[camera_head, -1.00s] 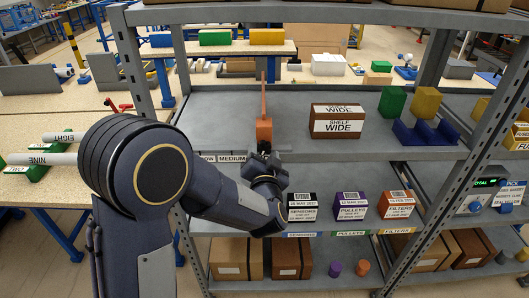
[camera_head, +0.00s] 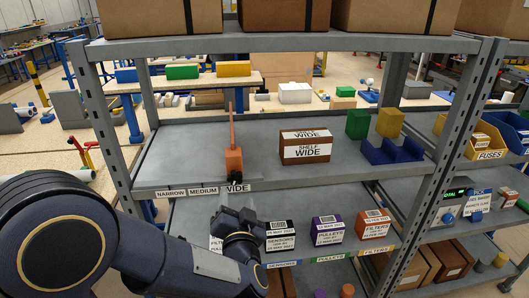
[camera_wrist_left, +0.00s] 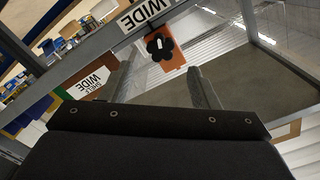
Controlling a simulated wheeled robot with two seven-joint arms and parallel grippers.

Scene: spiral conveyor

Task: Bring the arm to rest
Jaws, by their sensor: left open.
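My left arm (camera_head: 150,245) comes in from the lower left, bent at a large dark joint. My left gripper (camera_head: 240,216) is in front of the shelving, just below the middle shelf's front edge, and partly covers a labelled box behind it. In the left wrist view its two fingers (camera_wrist_left: 165,85) are spread with nothing between them. An orange block with a long upright rod (camera_head: 234,160) stands on the middle shelf by the WIDE label. In the wrist view this orange block (camera_wrist_left: 174,62) shows a black knob, beyond and apart from the fingers. My right gripper is not seen.
A brown SHELF WIDE box (camera_head: 305,147), green and yellow blocks and a blue holder (camera_head: 390,152) share the middle shelf (camera_head: 190,145). Labelled boxes (camera_head: 328,230) stand on the shelf below, close to the gripper. A grey upright post (camera_head: 97,125) rises left of the gripper.

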